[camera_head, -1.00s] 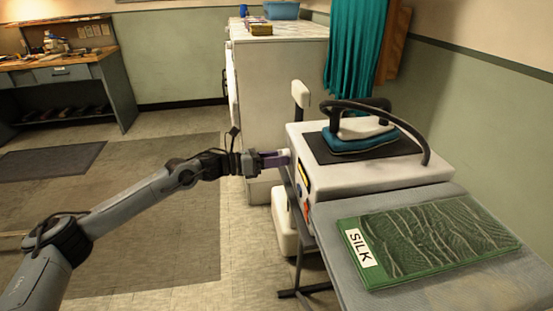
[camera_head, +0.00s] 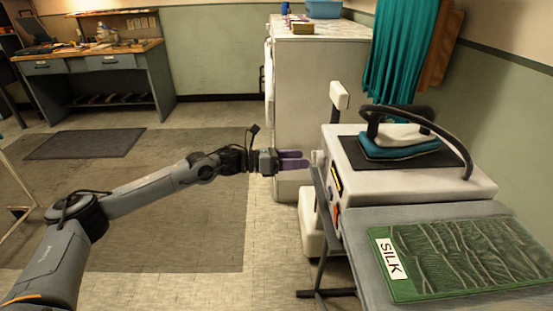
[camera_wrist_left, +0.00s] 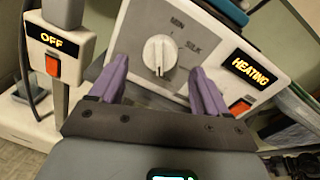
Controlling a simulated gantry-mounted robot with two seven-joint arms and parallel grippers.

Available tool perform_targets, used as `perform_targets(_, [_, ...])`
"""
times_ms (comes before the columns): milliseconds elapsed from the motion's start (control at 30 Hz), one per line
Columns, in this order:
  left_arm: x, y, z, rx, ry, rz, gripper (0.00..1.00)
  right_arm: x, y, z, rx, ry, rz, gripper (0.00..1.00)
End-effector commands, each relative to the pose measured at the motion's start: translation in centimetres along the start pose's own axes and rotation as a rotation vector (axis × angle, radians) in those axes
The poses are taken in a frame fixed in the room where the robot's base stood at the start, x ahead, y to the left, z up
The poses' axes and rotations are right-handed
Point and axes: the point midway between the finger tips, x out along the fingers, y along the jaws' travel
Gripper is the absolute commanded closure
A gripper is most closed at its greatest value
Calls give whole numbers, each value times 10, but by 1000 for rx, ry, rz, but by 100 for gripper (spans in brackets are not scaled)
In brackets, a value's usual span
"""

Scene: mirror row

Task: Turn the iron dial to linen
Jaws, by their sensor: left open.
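The iron dial is a white round knob (camera_wrist_left: 159,54) with a raised ridge on the steam station's front panel. Its ridge stands about upright in the left wrist view; the printed words MIN and SILK show to its upper right. I cannot make out a linen mark. My left gripper (camera_wrist_left: 159,68) is open, its purple fingers on either side of the dial in that view. In the head view my left gripper (camera_head: 306,159) is just left of the knob (camera_head: 317,157), its fingertips close to it; contact is unclear. My right gripper is not in view.
A HEATING display (camera_wrist_left: 252,67) and red switch (camera_wrist_left: 240,106) sit right of the dial. A box with an OFF display (camera_wrist_left: 52,41) stands left. The teal iron (camera_head: 398,141) rests on the station; a green SILK cloth (camera_head: 460,258) lies on the board.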

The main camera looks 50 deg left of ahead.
Motion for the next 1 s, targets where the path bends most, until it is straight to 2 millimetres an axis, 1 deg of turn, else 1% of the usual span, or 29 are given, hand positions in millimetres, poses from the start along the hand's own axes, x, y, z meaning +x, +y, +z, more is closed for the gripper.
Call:
perform_targets(33, [-10, 0, -1, 1, 7, 3, 24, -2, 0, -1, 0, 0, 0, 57])
perform_targets(200, [-35, 0, -2, 0, 7, 3, 24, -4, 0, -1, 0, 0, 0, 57])
perform_targets(400, [-56, 1, -1, 0, 4, 3, 24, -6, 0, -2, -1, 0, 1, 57])
perform_targets(600, [-64, -1, 0, 0, 3, -1, 24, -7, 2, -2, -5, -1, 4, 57])
perform_targets(1000, [-66, -1, 0, 0, 2, -1, 24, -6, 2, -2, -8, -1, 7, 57])
